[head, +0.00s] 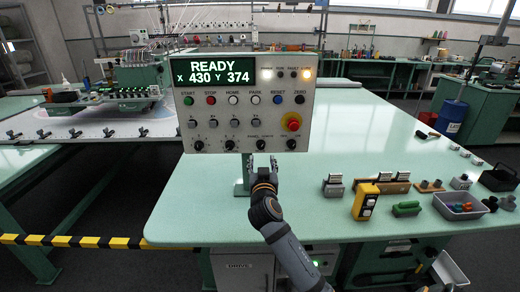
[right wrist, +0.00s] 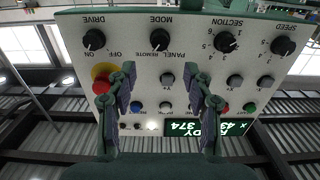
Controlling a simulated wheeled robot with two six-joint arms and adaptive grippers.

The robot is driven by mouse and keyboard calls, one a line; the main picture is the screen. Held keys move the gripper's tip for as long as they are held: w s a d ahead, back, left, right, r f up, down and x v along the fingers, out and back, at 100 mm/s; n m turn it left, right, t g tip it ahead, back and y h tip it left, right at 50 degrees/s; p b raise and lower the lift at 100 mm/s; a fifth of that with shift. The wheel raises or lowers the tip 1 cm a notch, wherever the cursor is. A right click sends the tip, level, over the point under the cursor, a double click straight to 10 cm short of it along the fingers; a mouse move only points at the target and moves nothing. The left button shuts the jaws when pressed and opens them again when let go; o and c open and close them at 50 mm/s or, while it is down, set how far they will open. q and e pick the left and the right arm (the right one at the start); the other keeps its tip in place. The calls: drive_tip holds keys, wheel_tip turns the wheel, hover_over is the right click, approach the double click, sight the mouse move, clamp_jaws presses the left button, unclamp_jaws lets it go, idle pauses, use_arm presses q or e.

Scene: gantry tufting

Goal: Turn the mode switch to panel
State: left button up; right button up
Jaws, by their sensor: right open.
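The mode switch (head: 260,144) is a black knob in the bottom row of the grey control panel (head: 215,110). In the right wrist view, which is upside down, the mode switch (right wrist: 160,38) lies beyond my fingertips, between the PANEL and REMOTE labels. Its pointer is too small to read surely. My right gripper (head: 262,166) is just below and in front of the panel's lower edge. In the wrist view the right gripper (right wrist: 162,78) has its fingers wide apart, with nothing between them and the knob not touched. My left gripper is not in view.
The red emergency button (head: 292,121) sits right above the drive knob (head: 291,144). The section knob (head: 229,145) is left of the mode switch. The green table (head: 310,205) holds a yellow box (head: 366,201) and a grey bin (head: 460,205) at the right.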

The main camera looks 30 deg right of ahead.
sight(261, 146)
drive_tip(key=p+x, duration=0.1)
drive_tip(key=x, duration=0.7)
drive_tip(key=shift+p, duration=0.3)
drive_tip(key=shift+w+d, duration=0.3)
drive_tip(key=shift+w, duration=0.1)
clamp_jaws()
